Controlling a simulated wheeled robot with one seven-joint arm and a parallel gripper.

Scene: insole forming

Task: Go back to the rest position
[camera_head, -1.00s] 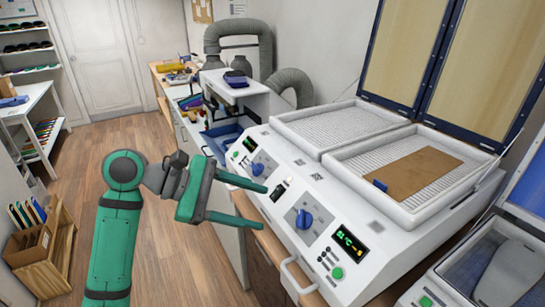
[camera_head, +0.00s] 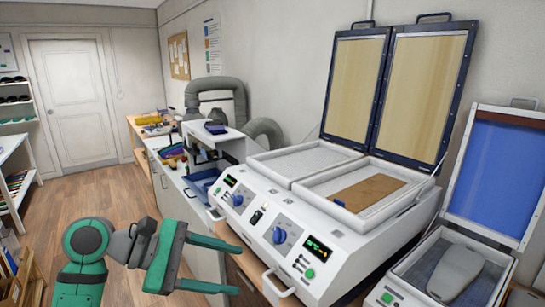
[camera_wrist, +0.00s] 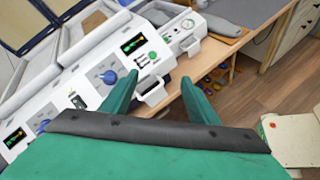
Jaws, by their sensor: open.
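My gripper (camera_head: 240,268) is green with two parallel fingers and shows at the lower left of the head view. The fingers are spread apart with nothing between them. They point right, in front of the white heating machine (camera_head: 345,240) and apart from what it holds. In the wrist view my gripper (camera_wrist: 160,95) is also open and empty, with the machine's control panel beyond the left finger. A brown sheet (camera_head: 367,192) lies in the machine's right tray, under raised lids.
A second machine (camera_head: 400,285) with a raised blue lid (camera_head: 490,180) and a grey foot form (camera_head: 456,269) stands at the right. Grey hoses (camera_head: 215,90) and a cluttered bench (camera_head: 158,130) stand behind. The wooden floor (camera_head: 90,195) at the left is open.

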